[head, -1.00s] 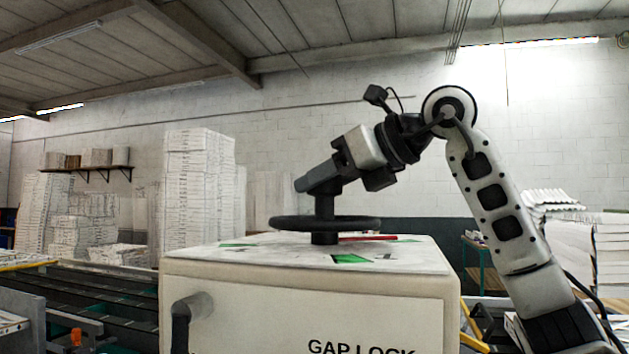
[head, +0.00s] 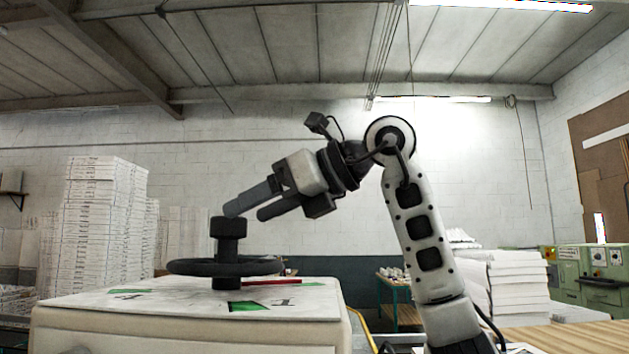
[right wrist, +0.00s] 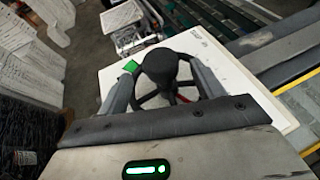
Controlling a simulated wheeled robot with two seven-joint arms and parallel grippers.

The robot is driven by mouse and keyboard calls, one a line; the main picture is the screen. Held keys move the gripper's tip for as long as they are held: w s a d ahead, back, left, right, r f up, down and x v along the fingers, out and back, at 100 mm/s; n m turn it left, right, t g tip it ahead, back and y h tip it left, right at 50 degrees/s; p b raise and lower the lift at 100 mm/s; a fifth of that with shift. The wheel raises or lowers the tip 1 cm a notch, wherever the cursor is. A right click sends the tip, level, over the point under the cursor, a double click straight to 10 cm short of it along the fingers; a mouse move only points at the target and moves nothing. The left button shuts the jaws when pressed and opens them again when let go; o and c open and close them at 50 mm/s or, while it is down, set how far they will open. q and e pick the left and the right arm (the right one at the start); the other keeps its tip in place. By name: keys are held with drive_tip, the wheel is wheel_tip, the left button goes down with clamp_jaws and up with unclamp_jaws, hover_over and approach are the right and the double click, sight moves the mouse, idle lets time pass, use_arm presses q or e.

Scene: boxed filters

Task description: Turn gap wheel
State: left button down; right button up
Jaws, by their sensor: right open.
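The gap wheel (head: 190,267) is a dark handwheel lying flat on top of a pale box-shaped housing (head: 180,330). A thick dark knob (head: 229,229) stands upright at its hub. My right gripper (head: 246,212) is open and tilted down to the left, with its fingers just above and to the right of the knob. In the right wrist view the knob (right wrist: 160,64) shows between the two spread fingers, apart from both, with the wheel's spokes and rim partly hidden behind it. My left gripper is not in view.
A red bar (head: 272,282) and green markings (head: 247,307) lie on the housing's top near the wheel. Tall white stacks (head: 100,220) stand behind at left, more stacks (head: 510,285) at right. Green machine cabinets (head: 590,275) stand far right.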

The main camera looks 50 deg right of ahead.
drive_tip(key=v, duration=1)
drive_tip(key=shift+s+r+p, duration=0.15)
drive_tip(key=shift+s+p, duration=0.1)
drive_tip(key=shift+p, duration=0.2)
drive_tip(key=shift+d, duration=0.1)
